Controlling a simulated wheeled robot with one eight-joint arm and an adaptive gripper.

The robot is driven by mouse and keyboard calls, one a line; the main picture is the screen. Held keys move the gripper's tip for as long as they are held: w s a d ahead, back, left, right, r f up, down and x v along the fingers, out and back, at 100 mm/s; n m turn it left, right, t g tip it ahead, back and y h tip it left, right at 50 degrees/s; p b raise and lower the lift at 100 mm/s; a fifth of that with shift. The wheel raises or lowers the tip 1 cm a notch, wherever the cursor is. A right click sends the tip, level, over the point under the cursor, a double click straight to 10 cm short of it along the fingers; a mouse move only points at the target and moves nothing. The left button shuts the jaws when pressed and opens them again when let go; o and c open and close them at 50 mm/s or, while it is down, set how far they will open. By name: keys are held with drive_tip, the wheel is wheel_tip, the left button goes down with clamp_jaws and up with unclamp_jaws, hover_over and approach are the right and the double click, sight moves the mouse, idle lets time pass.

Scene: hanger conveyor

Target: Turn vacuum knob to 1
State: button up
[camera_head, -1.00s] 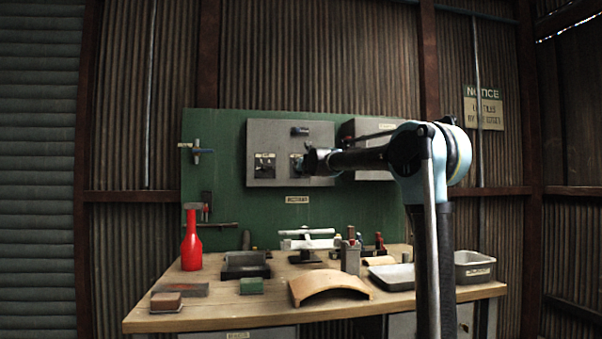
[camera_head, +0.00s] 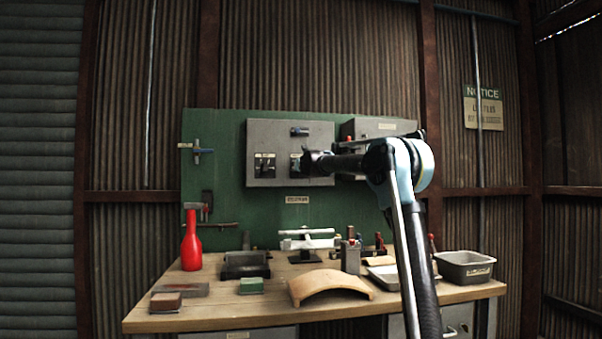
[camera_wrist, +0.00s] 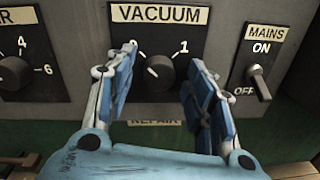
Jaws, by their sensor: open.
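The vacuum knob (camera_wrist: 158,72) is a round black knob on a black plate under a "VACUUM" label (camera_wrist: 160,14) in the wrist view. The numeral 1 is at its upper right and a 0 shows at its upper left, partly covered by a finger. A pale pointer mark is on the knob's left face, toward the 0 side. My gripper (camera_wrist: 166,92) is open, its blue fingers on either side of the knob with gaps showing. In the head view my gripper (camera_head: 308,161) is at the grey panel's (camera_head: 291,134) right part, covering much of the knob.
An "AIR"-side dial (camera_wrist: 14,72) with numerals 4 and 6 is at left in the wrist view. The mains switch (camera_wrist: 259,82) is close at right. Below, a wooden bench (camera_head: 224,314) holds a red bottle (camera_head: 191,243), a curved tile (camera_head: 328,285) and a grey bin (camera_head: 465,266).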

drive_tip(key=c, duration=1.1)
drive_tip(key=shift+o, duration=0.2)
drive_tip(key=shift+m, duration=0.4)
drive_tip(key=shift+d+f+m+g+y, duration=0.1)
drive_tip(key=shift+d+m+g+y, duration=0.05)
drive_tip(key=shift+m, duration=2.6)
drive_tip(key=shift+d+m+g+y, duration=0.1)
drive_tip(key=shift+m, duration=2.7)
drive_tip(key=shift+d+f+m+g+y, duration=0.1)
drive_tip(key=shift+d+m+g+y, duration=0.05)
drive_tip(key=shift+m, duration=2.6)
